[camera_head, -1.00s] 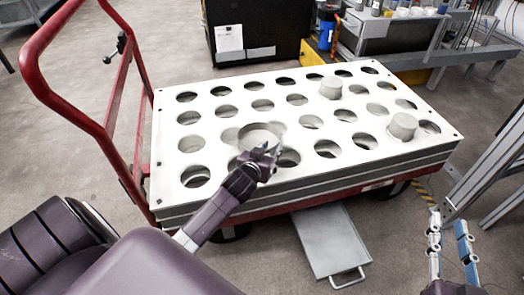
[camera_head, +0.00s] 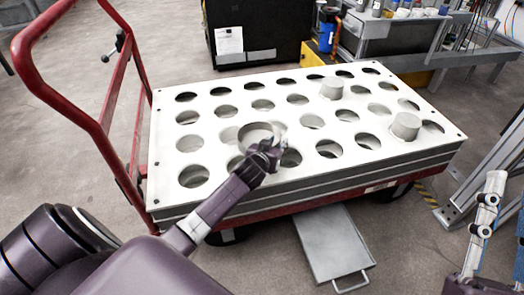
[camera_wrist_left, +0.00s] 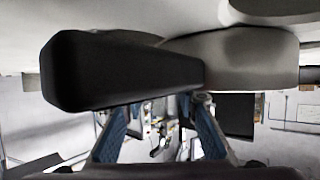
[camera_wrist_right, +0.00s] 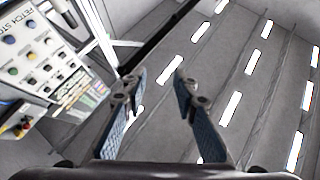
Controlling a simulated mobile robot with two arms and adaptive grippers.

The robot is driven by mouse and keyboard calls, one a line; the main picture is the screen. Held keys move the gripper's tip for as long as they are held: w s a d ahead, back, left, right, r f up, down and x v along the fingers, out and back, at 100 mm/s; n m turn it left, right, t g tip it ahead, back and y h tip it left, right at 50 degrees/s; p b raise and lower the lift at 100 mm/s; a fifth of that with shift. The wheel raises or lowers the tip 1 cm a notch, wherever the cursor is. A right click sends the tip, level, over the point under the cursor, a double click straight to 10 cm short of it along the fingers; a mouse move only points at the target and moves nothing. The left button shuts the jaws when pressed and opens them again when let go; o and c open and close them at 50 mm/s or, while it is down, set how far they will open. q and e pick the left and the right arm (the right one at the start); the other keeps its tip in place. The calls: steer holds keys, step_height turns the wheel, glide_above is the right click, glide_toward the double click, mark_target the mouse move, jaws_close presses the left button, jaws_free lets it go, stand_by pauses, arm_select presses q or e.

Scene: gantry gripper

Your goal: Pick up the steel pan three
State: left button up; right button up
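The round steel-grey pan (camera_head: 257,135) is on the white perforated top of the cart, near its front left. My left gripper (camera_head: 272,150) is beside its right front edge; whether they touch is unclear. In the left wrist view a black handle-like part (camera_wrist_left: 120,75) and a grey body (camera_wrist_left: 240,60) fill the upper part, in front of my left fingertips (camera_wrist_left: 160,125). These fingers look spread, with no grip visible. My right gripper (camera_head: 503,215) is open and empty at the right edge, away from the cart; it also shows open in the right wrist view (camera_wrist_right: 155,95).
The cart's white top (camera_head: 290,182) has rows of round holes, with two pale cylinders (camera_head: 332,88) (camera_head: 405,125) standing on it. A red handle frame (camera_head: 110,90) rises at left. A grey tray-like plate (camera_head: 332,245) lies low in front. Metal framing (camera_head: 490,170) stands at right.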

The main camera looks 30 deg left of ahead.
arm_select(q)
steer(key=shift+w+a+f, duration=0.15)
steer(key=shift+w+f, duration=0.1)
steer(key=shift+w, duration=0.35)
arm_select(e)
steer(key=shift+s+d+r+t+y, duration=0.2)
steer(key=shift+s+r+t+y, duration=0.2)
steer(key=shift+s+r+t, duration=0.6)
steer(key=shift+s+r, duration=0.1)
steer(key=shift+s, duration=0.1)
arm_select(q)
jaws_close()
